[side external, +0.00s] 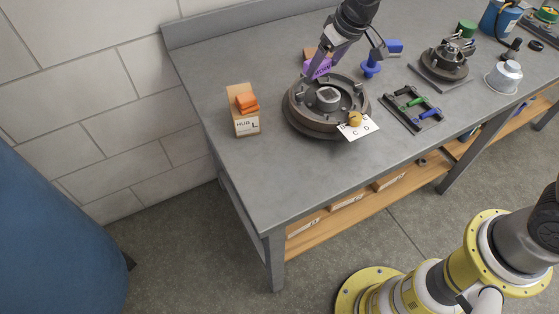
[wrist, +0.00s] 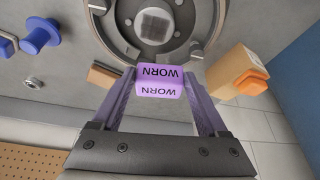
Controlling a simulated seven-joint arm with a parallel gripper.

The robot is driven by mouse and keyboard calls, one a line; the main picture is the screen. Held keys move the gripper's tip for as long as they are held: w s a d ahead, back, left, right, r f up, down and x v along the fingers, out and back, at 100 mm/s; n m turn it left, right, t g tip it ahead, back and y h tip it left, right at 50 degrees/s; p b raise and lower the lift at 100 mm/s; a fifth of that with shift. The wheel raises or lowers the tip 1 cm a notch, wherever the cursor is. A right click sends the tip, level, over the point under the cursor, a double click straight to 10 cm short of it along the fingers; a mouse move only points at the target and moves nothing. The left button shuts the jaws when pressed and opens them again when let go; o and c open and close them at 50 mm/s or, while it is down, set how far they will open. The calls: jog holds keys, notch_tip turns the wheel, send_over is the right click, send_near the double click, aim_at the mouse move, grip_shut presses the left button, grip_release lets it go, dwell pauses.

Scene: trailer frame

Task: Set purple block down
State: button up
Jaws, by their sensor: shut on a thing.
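The purple block (wrist: 160,84), printed WORN, sits between the fingertips of my gripper (wrist: 160,90) in the wrist view. My gripper is shut on it. In the side external view the purple block (side external: 318,69) is at the back edge of the round hub drum (side external: 296,117), partly covered by my gripper (side external: 317,66). I cannot tell whether the block touches anything beneath it. A flat brown wooden piece (side external: 309,53) lies just behind it, and it also shows left of the block in the wrist view (wrist: 103,75).
A wooden box labelled HUB L (side external: 247,125) with an orange block (side external: 247,102) stands left of the drum. A lettered white card (side external: 366,130) with a yellow knob (side external: 355,118) is at its front. Blue parts (side external: 371,67) and a tool tray (side external: 412,107) lie right. The bench's front left is clear.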

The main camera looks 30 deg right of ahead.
jog(key=s+a+r+n+g+y, duration=0.1)
jog(key=s+a+n, duration=0.3)
jog(key=s, duration=0.8)
jog(key=s+a+r+n+y, duration=0.1)
jog(key=s+a+n+y, duration=0.2)
jog(key=s, duration=1)
jog(key=shift+h, duration=0.7)
jog(key=w+a+f, duration=0.6)
jog(key=w, duration=0.1)
jog(key=w+a+f, duration=0.3)
jog(key=w, duration=0.1)
jog(key=shift+a+f, duration=0.25)
jog(key=shift+a, duration=0.1)
jog(key=shift+w+a+f, duration=0.1)
jog(key=shift+w+f, duration=0.05)
jog(key=shift+f, duration=1.55)
jog(key=shift+f, duration=0.15)
jog(key=o, duration=1.3)
